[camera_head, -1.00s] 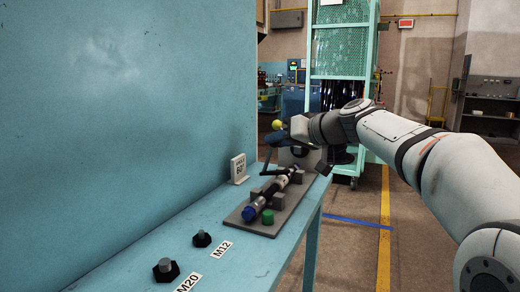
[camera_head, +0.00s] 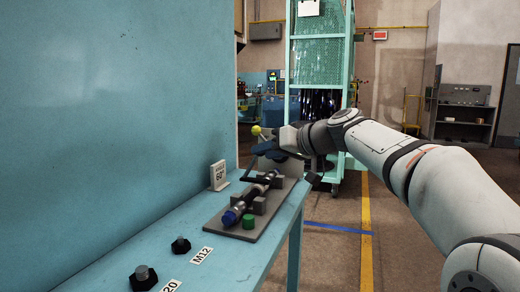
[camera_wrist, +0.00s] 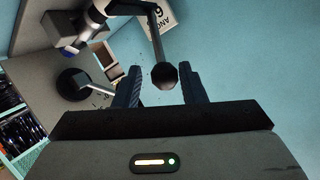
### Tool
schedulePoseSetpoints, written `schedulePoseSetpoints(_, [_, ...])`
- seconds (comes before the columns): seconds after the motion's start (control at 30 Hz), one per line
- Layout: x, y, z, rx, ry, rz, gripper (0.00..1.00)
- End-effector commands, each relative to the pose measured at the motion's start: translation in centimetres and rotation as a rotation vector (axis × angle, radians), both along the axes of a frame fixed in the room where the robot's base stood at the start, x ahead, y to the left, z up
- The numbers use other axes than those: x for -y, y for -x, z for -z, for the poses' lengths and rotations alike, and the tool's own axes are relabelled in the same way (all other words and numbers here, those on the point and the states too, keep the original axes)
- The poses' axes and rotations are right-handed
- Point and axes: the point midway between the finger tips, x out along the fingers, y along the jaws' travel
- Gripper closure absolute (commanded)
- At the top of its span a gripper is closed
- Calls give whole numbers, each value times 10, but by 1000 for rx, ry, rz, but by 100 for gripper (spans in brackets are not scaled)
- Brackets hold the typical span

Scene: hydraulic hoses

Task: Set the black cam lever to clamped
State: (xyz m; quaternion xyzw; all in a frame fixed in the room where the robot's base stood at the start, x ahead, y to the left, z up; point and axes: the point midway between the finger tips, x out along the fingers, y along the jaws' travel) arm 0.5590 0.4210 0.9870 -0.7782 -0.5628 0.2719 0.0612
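The black cam lever shows in the wrist view as a grey rod with a dark ball knob (camera_wrist: 165,75) at its end. My gripper (camera_wrist: 160,82) has its two dark fingers apart, one on each side of the knob. The knob is close to the right finger, with a narrow gap to the left one; I cannot tell if it touches. In the head view my gripper (camera_head: 264,152) is at the far end of the fixture plate (camera_head: 246,233). The lever's pivot is largely hidden there behind my gripper, so its set position is unclear.
A dark hose assembly with a blue end (camera_head: 231,216) lies on the plate between grey blocks, beside a green cap (camera_head: 249,222). A yellow ball (camera_head: 256,130) stands behind my gripper. A blue wall rises left.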

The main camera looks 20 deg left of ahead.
Motion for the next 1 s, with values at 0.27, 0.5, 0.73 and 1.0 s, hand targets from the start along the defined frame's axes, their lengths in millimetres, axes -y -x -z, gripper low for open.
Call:
schedulePoseSetpoints(0.27, [-5, 1, 6, -4, 7, -7, 50])
schedulePoseSetpoints(0.5, [-7, 4, 2, -2, 3, -12, 50])
schedulePoseSetpoints(0.73, [12, 9, -8, 0, 2, -11, 50])
schedulePoseSetpoints(1.0, [52, 18, -22, -2, 3, -9, 50])
